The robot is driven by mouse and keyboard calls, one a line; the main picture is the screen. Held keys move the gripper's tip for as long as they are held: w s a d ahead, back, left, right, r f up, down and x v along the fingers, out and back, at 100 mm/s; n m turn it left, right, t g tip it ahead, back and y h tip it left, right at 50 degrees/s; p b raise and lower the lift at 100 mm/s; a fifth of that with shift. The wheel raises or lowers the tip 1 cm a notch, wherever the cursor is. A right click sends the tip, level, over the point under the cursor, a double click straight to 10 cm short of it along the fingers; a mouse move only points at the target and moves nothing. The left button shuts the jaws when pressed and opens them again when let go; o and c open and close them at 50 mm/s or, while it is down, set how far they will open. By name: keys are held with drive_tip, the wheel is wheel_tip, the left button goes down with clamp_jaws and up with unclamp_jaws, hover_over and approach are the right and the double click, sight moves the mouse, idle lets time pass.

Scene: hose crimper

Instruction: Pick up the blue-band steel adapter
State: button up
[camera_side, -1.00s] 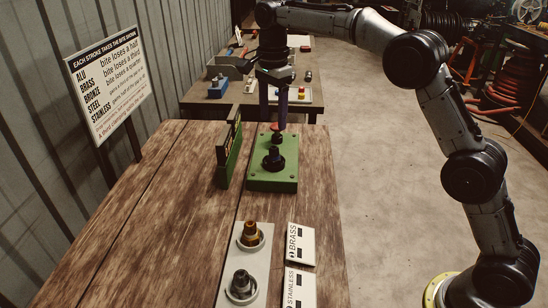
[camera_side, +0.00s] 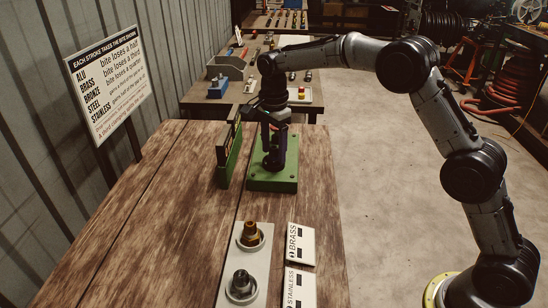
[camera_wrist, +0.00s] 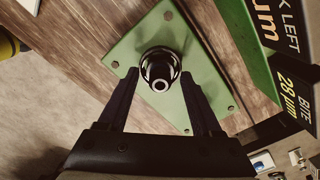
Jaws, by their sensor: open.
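A dark metal fitting (camera_wrist: 160,70) stands on the green plate (camera_wrist: 205,75) in the wrist view, with its round opening facing the camera. No blue band shows on it, so I cannot tell whether it is the blue-band steel adapter. My gripper (camera_wrist: 161,78) is open, with one finger on each side of the fitting. Gaps show between the fingers and the fitting. In the side view, my gripper (camera_side: 274,150) points down over the green plate (camera_side: 271,183) and mostly hides the fitting.
A green display block (camera_side: 228,160) stands close to the plate's left. In front, a grey tray (camera_side: 246,262) holds a brass fitting (camera_side: 251,236) and a dark fitting (camera_side: 240,284), beside BRASS (camera_side: 300,243) and STAINLESS (camera_side: 298,287) cards. The wooden table's left side is clear.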

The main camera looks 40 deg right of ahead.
clamp_jaws()
drive_tip(key=shift+r, duration=0.15)
idle(0.4)
drive_tip(key=shift+r, duration=0.75)
drive_tip(key=s+d+r, duration=0.1)
drive_tip(key=s+r, duration=1)
drive_tip(key=s, duration=0.3)
drive_tip(key=shift+r, duration=0.2)
